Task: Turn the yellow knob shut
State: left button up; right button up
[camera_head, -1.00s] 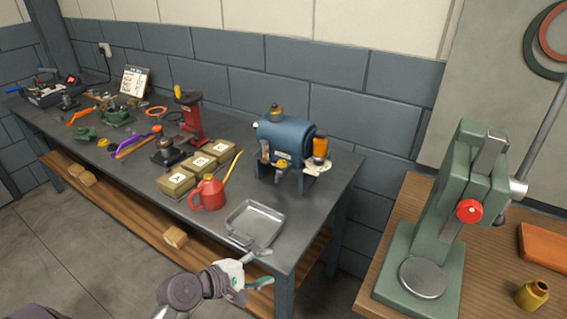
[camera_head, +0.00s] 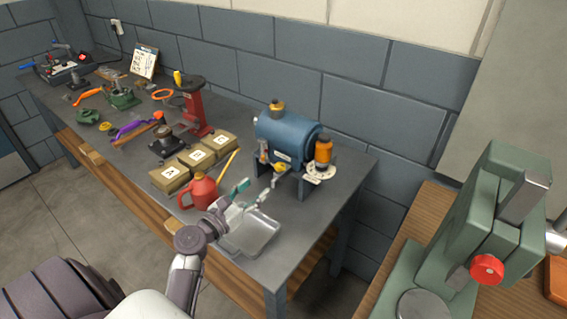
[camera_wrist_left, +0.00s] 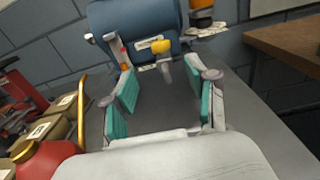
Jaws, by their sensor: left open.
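The yellow knob (camera_head: 279,167) sits low on the front of the blue cylindrical machine (camera_head: 285,135). It also shows in the left wrist view (camera_wrist_left: 161,46), ahead of and between the open fingers. My left gripper (camera_head: 256,190) is open and empty above the bench, in front of the machine and apart from the knob. In the left wrist view its teal-padded fingers (camera_wrist_left: 163,88) stand wide apart. My right gripper is not seen.
A red oil can (camera_head: 198,192) and boxes marked with letters (camera_head: 170,178) stand to the left. An orange-topped part (camera_head: 323,150) is right of the knob. A green press (camera_head: 480,230) stands on the right-hand bench.

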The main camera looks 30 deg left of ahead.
aim_at(277, 170)
pick_arm(q)
jog(key=w, duration=0.2)
jog(key=w+p, duration=0.1)
jog(key=w, duration=0.2)
jog(key=shift+w+d+r, duration=0.2)
jog(key=shift+w, duration=0.1)
jog(key=w, duration=0.4)
jog(key=shift+w+d+f, duration=0.15)
jog(key=shift+w+d, duration=0.05)
jog(key=shift+w, duration=0.9)
jog(key=shift+c, duration=1.4)
grip_shut()
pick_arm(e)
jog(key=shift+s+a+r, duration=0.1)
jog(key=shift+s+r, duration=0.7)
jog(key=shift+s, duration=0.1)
